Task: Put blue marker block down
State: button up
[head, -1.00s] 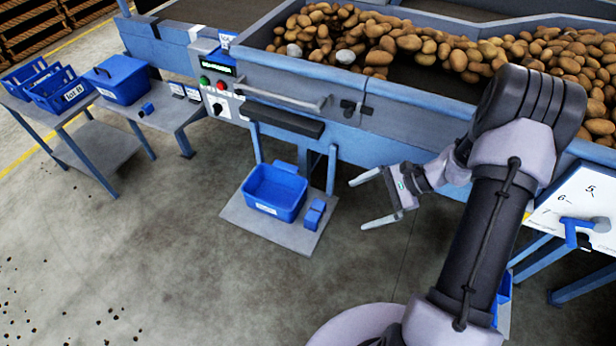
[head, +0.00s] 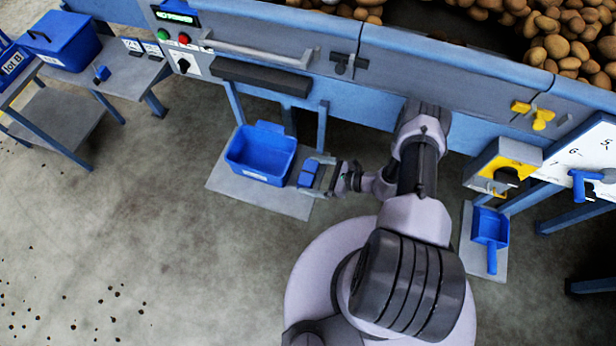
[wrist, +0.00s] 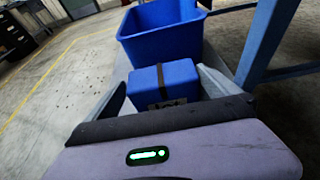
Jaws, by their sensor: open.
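A small blue block (head: 308,173), which I take for the blue marker block, stands on the grey floor board (head: 222,180) just right of a blue crate (head: 262,151). My gripper (head: 311,177) is low over the board, with its fingers open on either side of the block. In the wrist view the block (wrist: 172,83) shows between the fingers, with a dark strap and dark marks on it, and the crate (wrist: 150,40) is right behind it. I cannot tell whether the fingers touch it.
The grader's frame and legs (head: 323,125) stand behind the board. A blue scoop (head: 490,232) lies on a board at right. At left, a table (head: 130,75) bears a blue lidded box (head: 62,42) and another small blue block (head: 102,74).

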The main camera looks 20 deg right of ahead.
aim_at(301, 174)
jog(key=b+x, duration=0.1)
jog(key=x, duration=0.1)
jog(key=b+x, duration=0.1)
jog(key=x, duration=0.1)
jog(key=shift+w+a+f, duration=0.15)
jog(key=shift+w+f, duration=0.1)
jog(key=shift+f, duration=0.15)
jog(key=shift+w+r, duration=0.1)
jog(key=shift+c, duration=0.4)
